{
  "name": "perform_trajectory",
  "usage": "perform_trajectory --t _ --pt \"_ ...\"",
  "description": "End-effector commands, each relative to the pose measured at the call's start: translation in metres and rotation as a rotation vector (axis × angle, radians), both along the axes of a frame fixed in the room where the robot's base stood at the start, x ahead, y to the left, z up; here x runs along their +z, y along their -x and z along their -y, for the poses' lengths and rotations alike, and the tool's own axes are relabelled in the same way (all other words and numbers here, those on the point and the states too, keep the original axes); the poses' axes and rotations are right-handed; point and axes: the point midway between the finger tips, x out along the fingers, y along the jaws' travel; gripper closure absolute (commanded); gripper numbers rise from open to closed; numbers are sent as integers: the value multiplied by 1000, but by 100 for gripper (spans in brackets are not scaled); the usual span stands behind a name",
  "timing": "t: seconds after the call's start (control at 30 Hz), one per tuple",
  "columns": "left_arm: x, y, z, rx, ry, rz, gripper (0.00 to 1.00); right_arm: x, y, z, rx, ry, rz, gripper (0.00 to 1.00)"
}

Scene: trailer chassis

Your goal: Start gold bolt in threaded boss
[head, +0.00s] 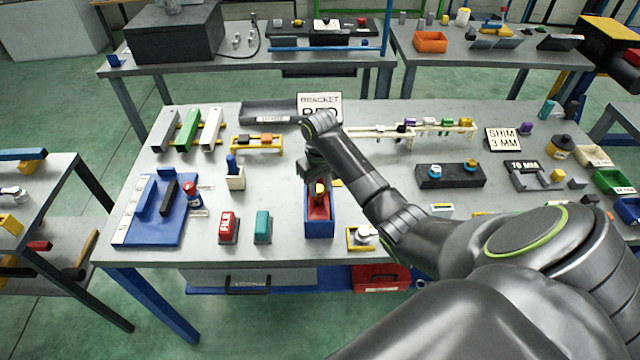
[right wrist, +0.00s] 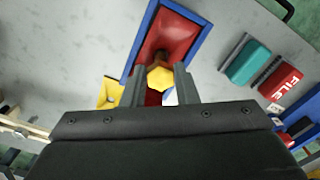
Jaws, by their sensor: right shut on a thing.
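My right gripper (head: 319,184) is shut on the gold bolt (head: 320,190), above a blue box with a red inside (head: 320,229). In the right wrist view, the two grey fingers (right wrist: 160,88) hold the yellow-gold hex head (right wrist: 159,76). A dark shank-like part (right wrist: 161,56) shows beyond the head, over the red inside of the box (right wrist: 178,30). I cannot tell whether the bolt touches the box. I cannot surely pick out the threaded boss. My left gripper is not in view.
Red (head: 228,227) and teal (head: 263,227) blocks stand left of the box. A yellow frame with a white round part (head: 362,237) lies to its right. A black block with blue and gold caps (head: 450,182) stands farther right. Bare table lies behind the teal block.

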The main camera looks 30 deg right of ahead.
Motion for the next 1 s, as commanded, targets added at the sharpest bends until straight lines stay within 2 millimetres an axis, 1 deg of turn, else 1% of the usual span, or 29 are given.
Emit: perform_trajectory --t 1.0 --pt "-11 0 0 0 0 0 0 -26 0 0 0 0 1 96"
